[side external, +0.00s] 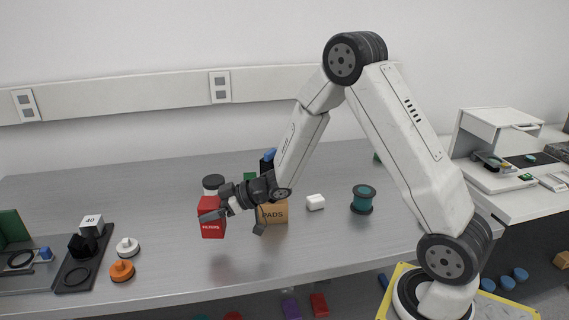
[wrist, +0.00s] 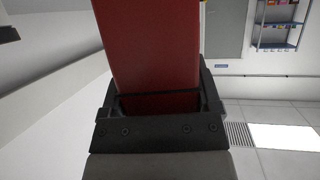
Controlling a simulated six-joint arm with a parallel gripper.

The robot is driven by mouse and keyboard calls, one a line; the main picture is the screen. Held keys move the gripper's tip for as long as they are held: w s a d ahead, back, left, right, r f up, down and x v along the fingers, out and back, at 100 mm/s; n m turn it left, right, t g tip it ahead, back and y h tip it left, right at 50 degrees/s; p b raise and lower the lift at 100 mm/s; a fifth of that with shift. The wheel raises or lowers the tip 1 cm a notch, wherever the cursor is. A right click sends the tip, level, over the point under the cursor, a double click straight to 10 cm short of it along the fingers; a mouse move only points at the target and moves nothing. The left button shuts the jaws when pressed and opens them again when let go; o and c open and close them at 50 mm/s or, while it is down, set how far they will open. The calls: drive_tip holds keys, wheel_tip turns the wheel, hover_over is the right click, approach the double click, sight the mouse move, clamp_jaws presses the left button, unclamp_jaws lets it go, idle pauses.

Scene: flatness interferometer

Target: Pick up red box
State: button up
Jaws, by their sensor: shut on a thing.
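The red box (side external: 212,218) with white lettering on its lower front is at the left end of my arm in the side external view, over the grey table. My gripper (side external: 220,210) is shut on it, with a dark finger across its upper part. In the wrist view, the red box (wrist: 150,45) rises from between the dark jaws of my gripper (wrist: 155,105) and fills the upper middle. The box looks raised above the table, but its exact height is hard to tell.
A brown PADS box (side external: 273,212) stands just right of my gripper. Orange (side external: 122,271) and white (side external: 128,247) knobs sit front left.

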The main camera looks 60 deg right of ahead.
drive_tip(key=s+r, duration=0.2)
drive_tip(key=r, duration=0.1)
drive_tip(key=shift+s+r, duration=0.2)
drive_tip(key=shift+s, duration=0.1)
drive_tip(key=s+r, duration=0.4)
drive_tip(key=s, duration=0.5)
drive_tip(key=shift+s, duration=0.15)
drive_tip(key=shift+d+r, duration=0.1)
drive_tip(key=shift+r, duration=0.05)
